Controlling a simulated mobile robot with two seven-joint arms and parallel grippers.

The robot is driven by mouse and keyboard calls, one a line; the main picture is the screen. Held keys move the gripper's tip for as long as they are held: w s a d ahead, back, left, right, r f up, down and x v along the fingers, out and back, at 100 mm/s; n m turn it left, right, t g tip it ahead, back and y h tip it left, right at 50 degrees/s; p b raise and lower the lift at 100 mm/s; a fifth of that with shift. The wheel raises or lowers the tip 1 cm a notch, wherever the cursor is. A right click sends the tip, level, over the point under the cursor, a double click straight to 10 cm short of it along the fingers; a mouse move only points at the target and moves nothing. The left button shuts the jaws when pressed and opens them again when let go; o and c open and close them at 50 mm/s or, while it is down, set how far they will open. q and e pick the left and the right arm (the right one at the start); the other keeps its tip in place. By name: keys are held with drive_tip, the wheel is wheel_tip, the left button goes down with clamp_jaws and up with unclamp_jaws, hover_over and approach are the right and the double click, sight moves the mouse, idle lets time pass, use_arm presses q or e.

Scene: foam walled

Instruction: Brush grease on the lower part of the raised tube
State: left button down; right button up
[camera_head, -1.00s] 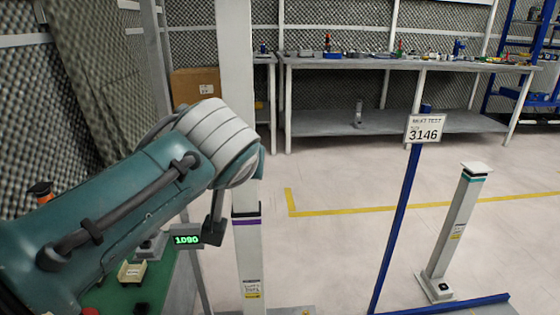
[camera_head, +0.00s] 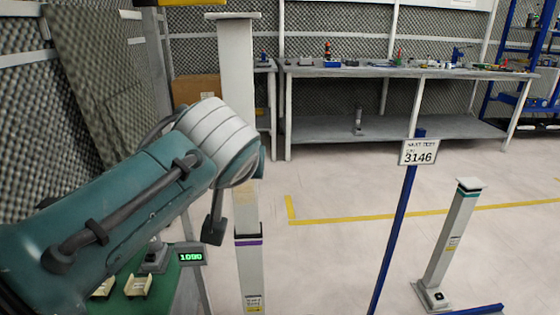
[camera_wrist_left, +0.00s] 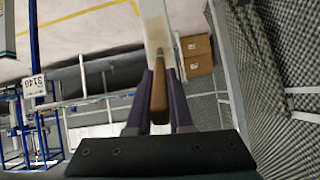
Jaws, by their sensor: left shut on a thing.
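The raised tube (camera_head: 236,70) is a tall pale square column with a flat top cap, standing upright behind my left arm. A purple band (camera_head: 248,240) marks the top of the wider column below it. A faint yellowish smear shows on the tube's lower part just above the band. In the left wrist view the tube (camera_wrist_left: 153,20) lies straight ahead with a brownish tint. My left gripper (camera_wrist_left: 159,78) is shut on the brush's brown wooden handle (camera_wrist_left: 160,98). The bristles are hard to make out against the tube. My right gripper is not in view.
A green table (camera_head: 165,296) with small parts and a display (camera_head: 190,257) is at lower left. A blue post with a 3146 sign (camera_head: 419,152) and a shorter leaning column (camera_head: 457,220) stand to the right. A workbench (camera_head: 400,72) is behind, with open floor between.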

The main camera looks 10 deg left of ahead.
use_arm(q)
drive_tip(key=shift+r+p, duration=1.7)
drive_tip(key=shift+r, duration=0.25)
wheel_tip(320, 180, down, 8)
drive_tip(key=b, duration=0.7)
drive_tip(key=shift+f, duration=0.25)
wheel_tip(320, 180, down, 4)
drive_tip(key=b, duration=0.3)
drive_tip(key=shift+w+r+b, duration=0.1)
drive_tip(key=shift+r+b, duration=0.05)
drive_tip(key=shift+b, duration=0.2)
drive_tip(key=s+d+p, duration=0.1)
drive_tip(key=s+p, duration=0.3)
drive_tip(key=s, duration=0.1)
drive_tip(key=shift+s+d, duration=0.3)
drive_tip(key=shift+s, duration=0.1)
